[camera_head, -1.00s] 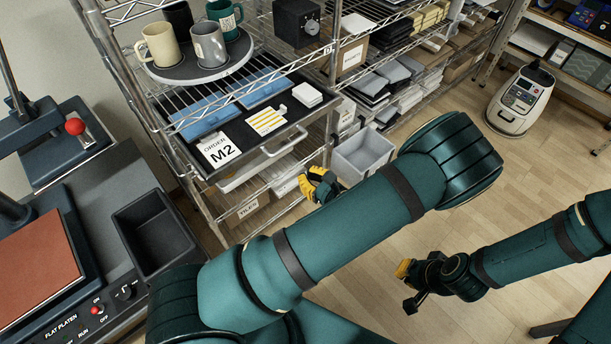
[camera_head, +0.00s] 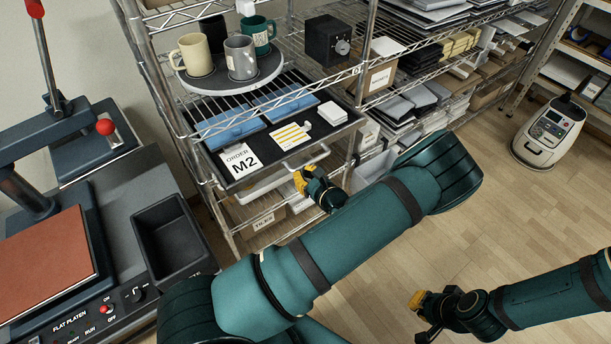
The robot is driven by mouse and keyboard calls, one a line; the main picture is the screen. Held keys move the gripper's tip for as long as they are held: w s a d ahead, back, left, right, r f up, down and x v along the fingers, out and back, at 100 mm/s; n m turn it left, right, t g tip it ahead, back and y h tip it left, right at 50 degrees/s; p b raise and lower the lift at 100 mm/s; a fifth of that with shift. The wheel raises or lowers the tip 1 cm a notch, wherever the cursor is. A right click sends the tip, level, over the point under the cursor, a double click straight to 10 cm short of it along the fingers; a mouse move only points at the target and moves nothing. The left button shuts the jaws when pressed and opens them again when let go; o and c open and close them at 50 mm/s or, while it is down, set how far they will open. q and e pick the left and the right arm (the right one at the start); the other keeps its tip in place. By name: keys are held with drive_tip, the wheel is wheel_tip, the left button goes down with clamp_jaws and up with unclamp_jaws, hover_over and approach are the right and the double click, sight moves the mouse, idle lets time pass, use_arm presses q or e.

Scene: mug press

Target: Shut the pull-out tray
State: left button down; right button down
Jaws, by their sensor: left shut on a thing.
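The black pull-out tray (camera_head: 272,160) sits on the wire shelf below the mugs and sticks out at its front. It holds blue pads, a white card marked ORDER M2 (camera_head: 241,160), a yellow-striped card and a small white stack. A pale bar handle (camera_head: 310,157) runs along its front. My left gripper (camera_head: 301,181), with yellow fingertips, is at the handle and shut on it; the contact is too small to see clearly. My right gripper (camera_head: 420,314) hangs over the floor at lower right, away from the tray; its finger opening is unclear.
Above the tray, a round board (camera_head: 232,87) carries several mugs. A heat press (camera_head: 50,230) and an empty black bin (camera_head: 170,240) stand at left. A grey bin (camera_head: 372,168) sits behind my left arm. The wooden floor at right is open, with a small wheeled machine (camera_head: 548,135).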

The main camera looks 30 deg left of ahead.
sight(285, 153)
use_arm(q)
drive_tip(key=x, duration=0.3)
drive_tip(key=r+x, duration=0.1)
drive_tip(key=x, duration=0.2)
drive_tip(key=r+x, duration=0.1)
drive_tip(key=x, duration=0.2)
drive_tip(key=shift+w+a+f, duration=0.1)
drive_tip(key=shift+a, duration=0.05)
drive_tip(key=shift+w+a, duration=0.1)
drive_tip(key=shift+a, duration=0.1)
drive_tip(key=shift+r, duration=0.2)
